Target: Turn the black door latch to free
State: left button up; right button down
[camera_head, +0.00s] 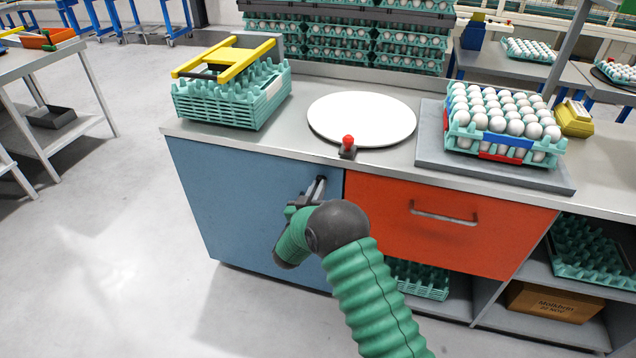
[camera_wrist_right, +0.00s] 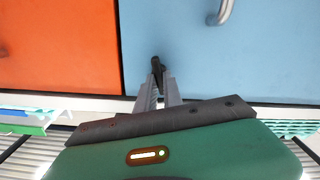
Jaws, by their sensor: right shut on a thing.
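The black door latch (camera_wrist_right: 156,66) sits on the blue door (camera_wrist_right: 220,60), near the edge beside the orange drawer front. My right gripper (camera_wrist_right: 160,82) is shut on the latch, its two grey fingers close together around it. In the head view the right gripper (camera_head: 318,188) reaches the upper right corner of the blue door (camera_head: 240,200). There the latch is mostly hidden by the fingers, with only a small dark part showing at their tips. The blue door looks closed. My left gripper is not in either view.
A metal handle (camera_wrist_right: 222,12) stands out from the blue door. The orange drawer (camera_head: 450,225) has its own bar handle. On the counter are a red-topped button (camera_head: 348,142), a white round plate (camera_head: 362,118) and egg trays. The floor left of the cabinet is clear.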

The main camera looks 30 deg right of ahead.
jog(key=n+p, duration=0.1)
jog(key=n, duration=0.1)
jog(key=n+p, duration=0.1)
jog(key=p, duration=0.1)
jog(key=shift+w+a+r+n, duration=0.1)
jog(key=shift+a+r+n, duration=0.1)
jog(key=shift+n, duration=0.2)
jog(key=shift+w+a+f+n+p, duration=0.15)
jog(key=shift+n+p, duration=0.45)
jog(key=shift+n, duration=1.2)
jog(key=shift+s+d+f+n+p, duration=0.15)
jog(key=shift+n+p, duration=0.45)
jog(key=shift+n, duration=1.2)
jog(key=shift+w+a+f+n+p, duration=0.15)
jog(key=shift+n+p, duration=0.45)
jog(key=shift+n, duration=1.2)
jog(key=shift+f, duration=0.1)
jog(key=c, duration=1.5)
grip_release()
